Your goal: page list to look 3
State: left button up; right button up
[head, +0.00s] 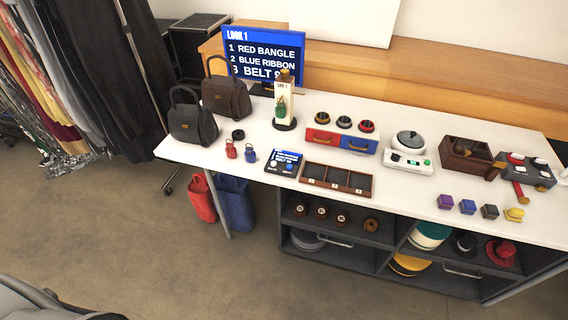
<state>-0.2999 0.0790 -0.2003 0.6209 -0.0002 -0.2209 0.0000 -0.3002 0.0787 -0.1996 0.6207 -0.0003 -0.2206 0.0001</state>
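The list screen (263,56) stands upright at the back left of the table. It reads LOOK 1, with 1 RED BANGLE, 2 BLUE RIBBON and a third line starting BELT, its end hidden behind a post. A small dark panel (284,162) with a blue display lies flat near the table's front edge. It has round buttons on its lower part; their labels are too small to read. Neither of my grippers shows in the head view.
Left of the panel are two small bottles, red (231,149) and blue (250,154), and two dark handbags (193,122). A post with a green pendant (282,105) stands behind it. A compartmented wooden tray (337,178) lies to its right.

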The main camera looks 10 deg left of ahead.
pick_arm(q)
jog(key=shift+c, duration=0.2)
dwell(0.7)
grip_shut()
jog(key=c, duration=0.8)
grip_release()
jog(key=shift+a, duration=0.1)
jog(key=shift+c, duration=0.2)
